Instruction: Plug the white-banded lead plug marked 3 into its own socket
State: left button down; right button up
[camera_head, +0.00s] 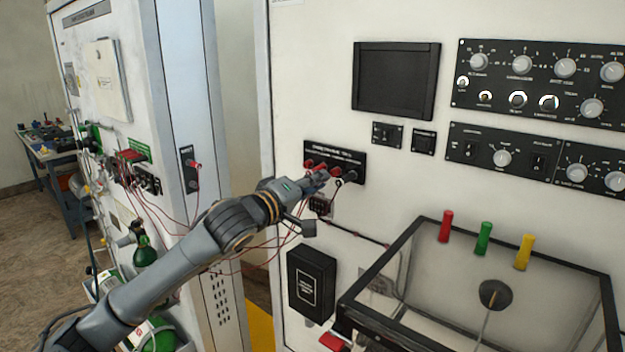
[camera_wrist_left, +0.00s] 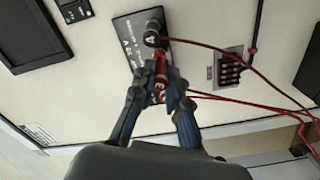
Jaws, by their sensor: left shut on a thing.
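A black socket panel (camera_head: 350,156) is fixed on the white console wall, with red plugs (camera_head: 309,164) and a black plug (camera_head: 350,176) along its lower edge. My left gripper (camera_head: 322,177) is at this row of plugs. In the left wrist view, its fingers (camera_wrist_left: 162,88) are shut on a red lead plug (camera_wrist_left: 160,68) in front of the panel (camera_wrist_left: 128,30). A pale band seems to show on it, but no number is readable. The fingers hide whether its tip is in a socket. The black plug (camera_wrist_left: 152,36) sits just beyond it. My right gripper is not in view.
Thin red leads (camera_wrist_left: 235,98) hang from the panel and loop past my left arm. A small terminal block (camera_head: 320,205) is below the panel. A black box (camera_head: 311,284) and a clear-walled case (camera_head: 395,262) are lower down.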

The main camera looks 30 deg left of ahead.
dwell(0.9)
pick_arm(q)
jog(key=shift+p, duration=0.5)
dwell(0.4)
jog(key=shift+w+r+p, duration=0.1)
jog(key=shift+w+p, duration=0.35)
jog(key=shift+w, duration=0.15)
dwell(0.4)
jog(key=shift+w+p, duration=0.35)
jog(key=shift+w, duration=0.1)
jog(key=shift+w, duration=0.15)
jog(key=c, duration=1.3)
grip_release()
jog(key=shift+w+d, duration=0.1)
jog(key=shift+w, duration=0.05)
jog(key=shift+o, duration=0.2)
